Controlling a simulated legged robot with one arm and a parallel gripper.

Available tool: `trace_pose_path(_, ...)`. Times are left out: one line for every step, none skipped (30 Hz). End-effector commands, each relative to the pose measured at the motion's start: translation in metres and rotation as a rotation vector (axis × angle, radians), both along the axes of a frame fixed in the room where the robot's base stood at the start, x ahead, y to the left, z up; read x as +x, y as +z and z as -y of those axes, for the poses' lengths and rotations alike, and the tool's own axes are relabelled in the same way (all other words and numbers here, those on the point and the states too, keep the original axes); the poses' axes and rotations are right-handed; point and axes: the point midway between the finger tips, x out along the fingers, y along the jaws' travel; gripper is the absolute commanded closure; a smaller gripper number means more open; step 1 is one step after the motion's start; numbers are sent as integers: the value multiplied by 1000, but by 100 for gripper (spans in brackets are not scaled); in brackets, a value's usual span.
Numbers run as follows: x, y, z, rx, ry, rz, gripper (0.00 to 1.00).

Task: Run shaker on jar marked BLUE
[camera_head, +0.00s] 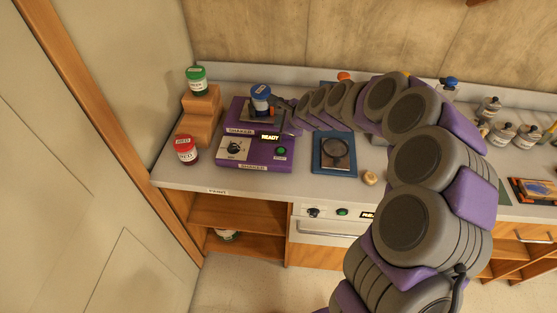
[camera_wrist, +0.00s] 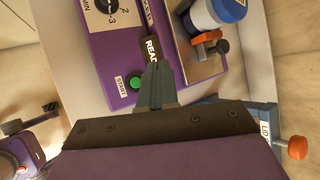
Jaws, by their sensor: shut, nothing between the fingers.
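The purple shaker (camera_head: 235,160) stands on the counter. Its display (camera_head: 270,137) reads READY. It has a dial (camera_head: 234,149) and a green START button (camera_head: 281,151), also visible in the wrist view (camera_wrist: 134,82). A jar with a blue lid (camera_head: 261,92) stands upright on the shaker's metal platform; its label is not readable. In the wrist view the jar (camera_wrist: 205,14) is beside an orange-handled clamp (camera_wrist: 206,37). My gripper (camera_wrist: 155,68) is shut and empty, its fingertips over the panel by the display and just right of the START button. Contact is unclear.
A green-lidded jar (camera_head: 196,82) stands on wooden steps (camera_head: 201,114); a red-lidded jar (camera_head: 186,149) stands below it. A blue-framed device (camera_head: 335,154) lies right of the shaker. Several bottles (camera_head: 503,132) stand farther right. A wall rises close at left.

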Motion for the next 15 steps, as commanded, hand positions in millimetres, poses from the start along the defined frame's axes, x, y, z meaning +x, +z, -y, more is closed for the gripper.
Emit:
trace_pose_path(6,-7,1,13,-29,-6,100)
trace_pose_path(9,-9,2,19,-44,-9,100)
trace_pose_path(12,-11,3,27,-59,-10,100)
trace_pose_path(14,-12,4,30,-68,-11,100)
trace_pose_path(15,-13,4,33,-75,-12,100)
trace_pose_path(16,-13,5,36,-81,-11,100)
trace_pose_path(17,-14,5,37,-83,-11,100)
trace_pose_path(17,-13,5,38,-85,-12,100)
trace_pose_path(17,-13,5,39,-86,-11,100)
trace_pose_path(17,-13,5,38,-85,-12,100)
trace_pose_path(17,-13,5,38,-85,-11,100)
trace_pose_path(17,-13,5,38,-85,-11,100)
trace_pose_path(17,-13,5,38,-85,-11,100)
trace_pose_path(17,-13,5,37,-84,-11,100)
trace_pose_path(16,-13,5,37,-83,-11,100)
